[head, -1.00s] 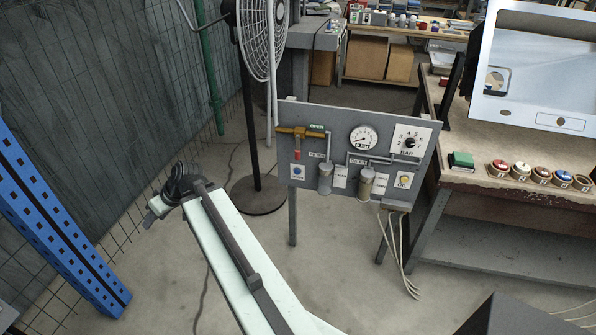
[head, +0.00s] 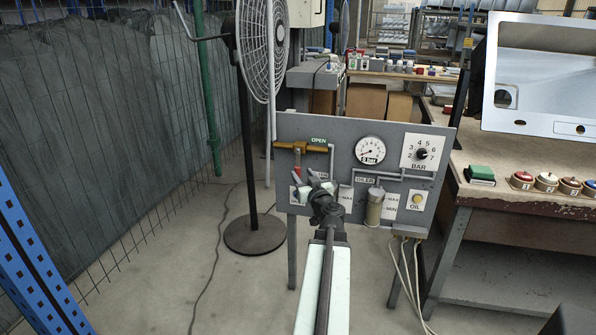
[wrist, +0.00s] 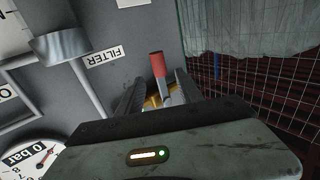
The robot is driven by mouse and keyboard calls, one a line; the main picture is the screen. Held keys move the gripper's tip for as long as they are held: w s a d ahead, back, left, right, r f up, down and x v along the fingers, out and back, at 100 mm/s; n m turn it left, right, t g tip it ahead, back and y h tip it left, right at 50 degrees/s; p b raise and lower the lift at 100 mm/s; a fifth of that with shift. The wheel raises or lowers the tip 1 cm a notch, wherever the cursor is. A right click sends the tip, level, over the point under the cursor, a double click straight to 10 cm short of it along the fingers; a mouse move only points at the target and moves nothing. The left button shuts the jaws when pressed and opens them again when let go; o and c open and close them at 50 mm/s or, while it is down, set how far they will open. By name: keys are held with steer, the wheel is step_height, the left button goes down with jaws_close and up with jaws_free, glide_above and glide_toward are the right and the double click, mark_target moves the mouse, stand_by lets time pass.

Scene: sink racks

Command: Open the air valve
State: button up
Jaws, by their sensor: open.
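The air valve is a brass body (head: 300,146) on the upper left of a grey panel, with a green OPEN label (head: 318,140) by its right end. Its lever hangs down, across the brass body. In the wrist view the red lever grip (wrist: 157,64) stands out between my fingers, with some brass (wrist: 152,101) behind them. My gripper (head: 311,187) is in front of the panel just below the valve, in the head view. In the wrist view my gripper (wrist: 157,93) is open, one finger on each side of the lever. Contact with the lever cannot be told.
The panel (head: 340,130) also bears a pressure gauge (head: 370,150), a BAR dial (head: 421,153) and an oiler bowl (head: 375,208). A fan (head: 262,45) stands behind left, by a wire fence. A workbench (head: 520,215) is at right.

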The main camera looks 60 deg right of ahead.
mark_target(298, 170)
steer(key=x, duration=0.5)
steer(key=shift+w+d, duration=0.15)
steer(key=shift+w, duration=0.2)
jaws_close()
stand_by(0.8)
